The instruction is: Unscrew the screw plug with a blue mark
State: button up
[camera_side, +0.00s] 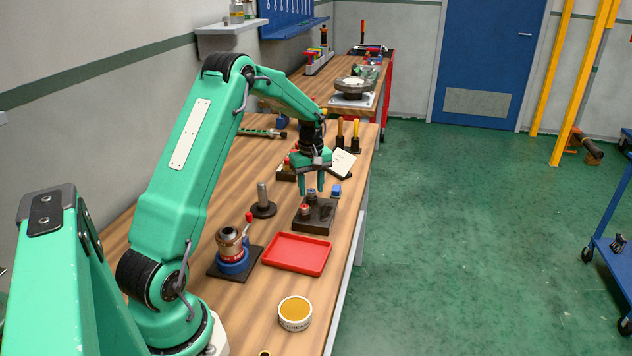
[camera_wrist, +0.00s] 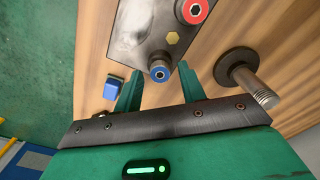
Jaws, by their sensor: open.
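The screw plug with a blue mark (camera_wrist: 160,72) stands at the near end of a dark metal block (camera_wrist: 135,25) in the wrist view. Its top has a blue ring around a dark socket. A second plug with a red ring (camera_wrist: 193,10) sits farther along the block. In the side view the block (camera_side: 318,222) lies on the bench under my gripper (camera_side: 312,192). My gripper points down, open and empty. In the wrist view its fingers (camera_wrist: 158,80) lie left and right of the blue-marked plug, apart from it. I cannot tell how far down they reach around it.
A black round base with an upright threaded post (camera_side: 263,200) stands left of the block. A small blue object (camera_side: 336,190) is close on the right. A red tray (camera_side: 297,254), a blue-based device (camera_side: 232,255) and a grease tin (camera_side: 295,312) are nearer the camera.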

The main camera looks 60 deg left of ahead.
jog(key=m, duration=0.3)
jog(key=shift+m, duration=0.3)
jog(key=m, duration=0.4)
dwell(0.3)
grip_shut()
